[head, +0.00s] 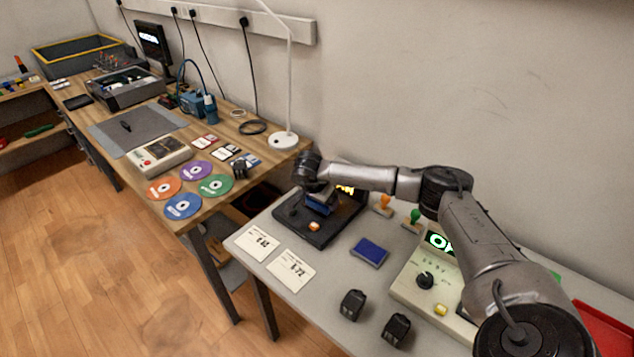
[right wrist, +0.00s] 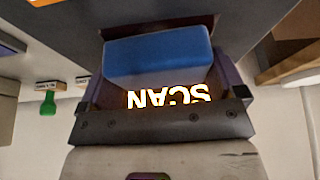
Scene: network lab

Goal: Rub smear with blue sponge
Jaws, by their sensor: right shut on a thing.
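My right gripper (head: 317,190) reaches in from the right and is over the black scanner (head: 345,223) on the grey table. It is shut on the blue sponge (head: 322,205). In the right wrist view the sponge (right wrist: 158,54) sits between the fingers, close against the dark surface of the scanner. I cannot tell for sure whether it touches that surface. The smear cannot be made out; the sponge and gripper cover part of the scanner. The scanner's lit SCAN display (right wrist: 168,96) shows behind the sponge. My left gripper is not in view.
An orange stamp (head: 383,203) and a green stamp (head: 414,217) stand right of the scanner. A blue pad (head: 369,252), two cards (head: 291,269) and two black blocks (head: 352,304) lie nearer. A beige device (head: 428,279) is under my arm.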

